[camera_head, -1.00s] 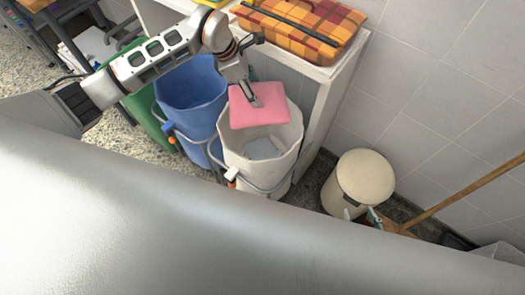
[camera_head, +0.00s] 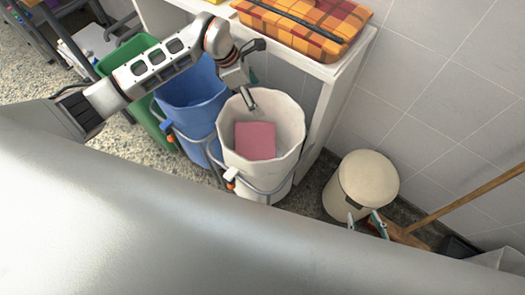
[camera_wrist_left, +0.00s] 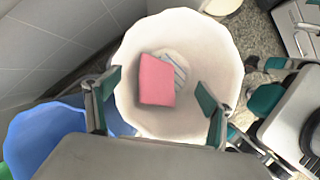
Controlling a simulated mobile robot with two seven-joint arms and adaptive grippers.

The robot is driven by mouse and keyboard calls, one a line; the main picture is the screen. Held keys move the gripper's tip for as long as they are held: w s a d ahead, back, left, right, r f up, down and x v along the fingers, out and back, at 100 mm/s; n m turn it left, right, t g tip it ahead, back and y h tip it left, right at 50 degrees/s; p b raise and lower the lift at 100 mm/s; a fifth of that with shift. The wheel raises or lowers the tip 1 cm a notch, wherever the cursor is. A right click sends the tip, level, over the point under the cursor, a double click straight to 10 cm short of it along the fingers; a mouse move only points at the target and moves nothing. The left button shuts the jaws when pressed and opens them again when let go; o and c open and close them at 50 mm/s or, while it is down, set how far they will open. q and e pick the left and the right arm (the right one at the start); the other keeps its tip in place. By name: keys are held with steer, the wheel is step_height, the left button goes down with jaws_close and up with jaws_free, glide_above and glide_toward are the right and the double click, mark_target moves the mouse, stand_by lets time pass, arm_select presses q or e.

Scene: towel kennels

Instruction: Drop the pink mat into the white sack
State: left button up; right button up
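The pink mat (camera_head: 255,141) lies inside the white sack (camera_head: 287,112), down near its bottom. It also shows in the left wrist view (camera_wrist_left: 157,81), inside the sack's round opening (camera_wrist_left: 215,60), with a striped patch of the bottom beside it. My left gripper (camera_head: 250,98) hangs over the sack's back rim. In the left wrist view its two fingers (camera_wrist_left: 160,103) are spread wide apart with nothing between them, and the mat lies apart from them, farther down.
A blue sack (camera_head: 195,88) and a green one (camera_head: 128,60) stand left of the white sack. A cream bin (camera_head: 368,180) stands to the right, with a broom (camera_head: 465,197) near the tiled wall. A white table with an orange checked case (camera_head: 312,22) is behind.

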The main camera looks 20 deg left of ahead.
arm_select(q)
steer(key=v, duration=1.2)
steer(key=shift+s+d, duration=0.1)
